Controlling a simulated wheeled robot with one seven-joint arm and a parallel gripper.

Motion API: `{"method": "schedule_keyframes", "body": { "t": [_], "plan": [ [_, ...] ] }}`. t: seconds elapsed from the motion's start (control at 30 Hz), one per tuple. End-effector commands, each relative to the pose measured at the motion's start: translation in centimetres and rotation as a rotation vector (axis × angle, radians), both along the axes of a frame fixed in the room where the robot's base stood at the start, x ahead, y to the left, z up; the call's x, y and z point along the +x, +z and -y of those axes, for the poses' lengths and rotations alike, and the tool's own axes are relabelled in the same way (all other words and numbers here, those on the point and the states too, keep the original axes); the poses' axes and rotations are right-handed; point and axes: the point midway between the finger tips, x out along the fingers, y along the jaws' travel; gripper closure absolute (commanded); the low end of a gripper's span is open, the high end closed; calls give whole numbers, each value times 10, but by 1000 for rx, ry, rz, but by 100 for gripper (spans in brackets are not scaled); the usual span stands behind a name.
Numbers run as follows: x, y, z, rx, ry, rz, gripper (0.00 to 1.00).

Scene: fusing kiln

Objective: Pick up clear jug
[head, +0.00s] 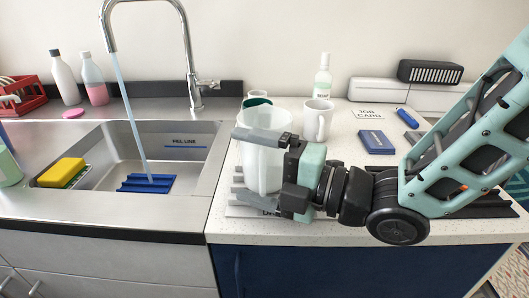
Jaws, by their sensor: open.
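The clear jug (262,160), a translucent whitish vessel, stands upright on the white speckled counter just right of the sink. My gripper (240,162) reaches in from the right with its jaws open. One finger shows across the upper front of the jug and the other lower down near its base. The jug lies between or just behind the fingers; I cannot tell whether they touch it. Part of the jug's right side is hidden by my gripper.
A white mug (318,120) and a green-rimmed cup (257,99) stand close behind the jug. A white bottle (322,78) is farther back. A blue box (376,142) lies to the right. The sink (105,180) with running water is at left.

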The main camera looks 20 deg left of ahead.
Motion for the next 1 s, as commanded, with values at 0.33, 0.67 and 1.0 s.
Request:
{"method": "schedule_keyframes", "body": {
  "t": [0.33, 0.67, 1.0],
  "plan": [
    [0, 0, -1, 0, 0, 0, 40],
    [0, 4, 0, 1, 0, 2, 51],
    [0, 63, 0, 3, -1, 7, 51]
  ]
}}
